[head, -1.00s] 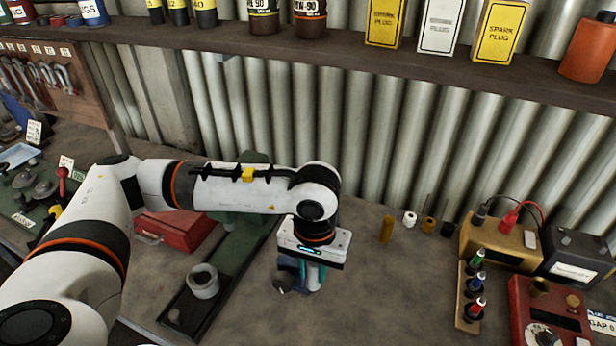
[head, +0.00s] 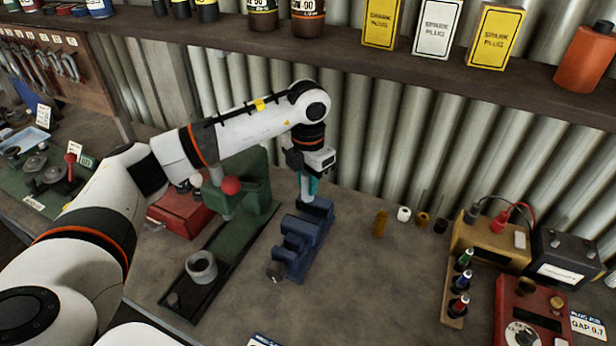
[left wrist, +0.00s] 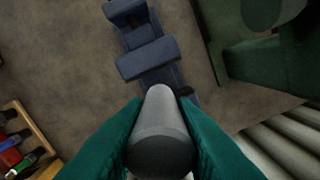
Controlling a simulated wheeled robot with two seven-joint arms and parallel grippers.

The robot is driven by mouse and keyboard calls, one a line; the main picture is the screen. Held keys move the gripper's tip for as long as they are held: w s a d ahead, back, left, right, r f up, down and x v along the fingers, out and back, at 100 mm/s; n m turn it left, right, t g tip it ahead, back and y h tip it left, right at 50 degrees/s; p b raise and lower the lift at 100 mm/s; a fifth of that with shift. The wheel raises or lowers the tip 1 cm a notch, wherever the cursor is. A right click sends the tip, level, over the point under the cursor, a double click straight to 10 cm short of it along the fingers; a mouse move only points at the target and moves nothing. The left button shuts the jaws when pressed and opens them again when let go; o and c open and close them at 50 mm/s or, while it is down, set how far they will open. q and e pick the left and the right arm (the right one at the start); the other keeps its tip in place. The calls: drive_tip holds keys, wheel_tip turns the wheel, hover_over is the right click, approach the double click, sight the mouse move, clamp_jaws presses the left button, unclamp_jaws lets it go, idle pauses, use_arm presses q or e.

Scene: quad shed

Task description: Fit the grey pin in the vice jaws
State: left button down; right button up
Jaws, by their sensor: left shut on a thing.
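The blue vice (head: 297,240) stands on the bench in the middle of the head view, its jaw blocks stepped and its screw end toward me. It also shows in the left wrist view (left wrist: 148,58). My left gripper (head: 309,188) is above the vice's far end. Its teal fingers are shut on the grey pin (left wrist: 160,125), a plain cylinder seen nearly end-on between them in the left wrist view. In the head view the pin's lower end shows just above the far block; I cannot tell whether they touch. My right gripper is not in view.
A green press (head: 252,185) with a red knob stands left of the vice, its dark base holding a grey ring (head: 201,266). Small spools (head: 404,214) and a brass cylinder (head: 380,222) stand to the right. The bench in front of the vice is clear.

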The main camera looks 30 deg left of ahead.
sight(308, 199)
use_arm(q)
drive_tip(key=shift+f+b, duration=0.9)
drive_tip(key=shift+f, duration=1)
drive_tip(key=shift+b, duration=0.45)
drive_tip(key=shift+f+b, duration=0.75)
drive_tip(key=shift+f, duration=0.25)
drive_tip(key=shift+f+b, duration=1.25)
drive_tip(key=shift+f, duration=0.35)
idle(0.6)
